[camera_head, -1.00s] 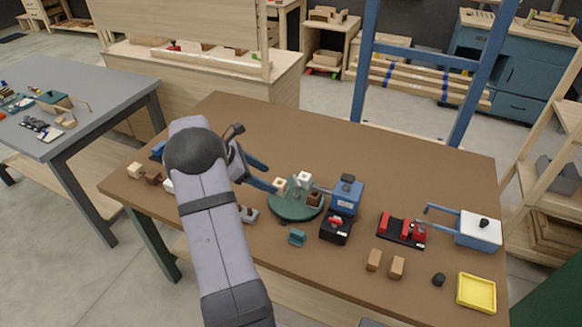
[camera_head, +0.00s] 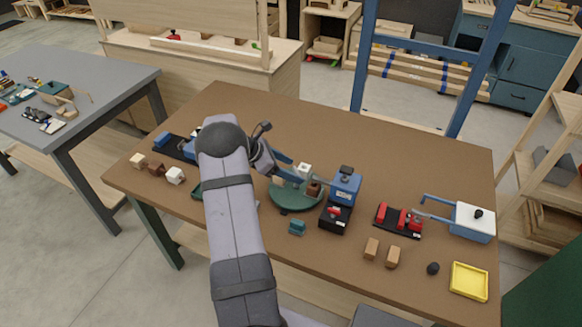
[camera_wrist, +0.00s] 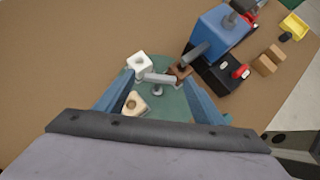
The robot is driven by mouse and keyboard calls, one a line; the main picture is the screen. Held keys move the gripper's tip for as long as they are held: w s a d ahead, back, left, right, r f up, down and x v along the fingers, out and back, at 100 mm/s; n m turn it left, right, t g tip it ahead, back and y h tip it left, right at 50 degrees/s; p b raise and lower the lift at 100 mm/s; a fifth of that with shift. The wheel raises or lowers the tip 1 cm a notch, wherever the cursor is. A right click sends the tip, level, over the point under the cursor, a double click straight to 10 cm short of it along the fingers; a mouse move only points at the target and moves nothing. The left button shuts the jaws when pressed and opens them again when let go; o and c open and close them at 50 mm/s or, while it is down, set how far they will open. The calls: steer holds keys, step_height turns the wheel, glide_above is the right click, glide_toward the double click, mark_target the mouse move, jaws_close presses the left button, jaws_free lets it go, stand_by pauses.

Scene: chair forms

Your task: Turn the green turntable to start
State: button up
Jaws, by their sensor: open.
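The green turntable (camera_head: 297,198) is a round disc on the brown table, left of a blue machine. It also shows in the wrist view (camera_wrist: 175,106), below and between my fingers. On it stand a white block (camera_wrist: 139,64), a dark brown block (camera_wrist: 181,71) and a cream block (camera_wrist: 134,104). A grey bar-like part (camera_wrist: 160,78) shows between the white and brown blocks. My gripper (camera_head: 299,180) is open over the turntable, with its blue fingers (camera_wrist: 155,85) apart on either side of the blocks. I cannot tell whether a finger touches anything. My arm hides part of the table.
The blue machine (camera_head: 345,187) with a black base (camera_head: 334,219) stands close at the turntable's right. A small teal block (camera_head: 297,227) lies in front. A red clamp (camera_head: 399,219), two wooden blocks (camera_head: 382,252) and a yellow tray (camera_head: 469,280) are farther right. The table's back is clear.

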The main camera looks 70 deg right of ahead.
steer(key=shift+s+d+f, duration=0.15)
steer(key=shift+s+f, duration=0.05)
steer(key=shift+f, duration=0.05)
steer(key=shift+c, duration=0.7)
steer(key=c, duration=1.4)
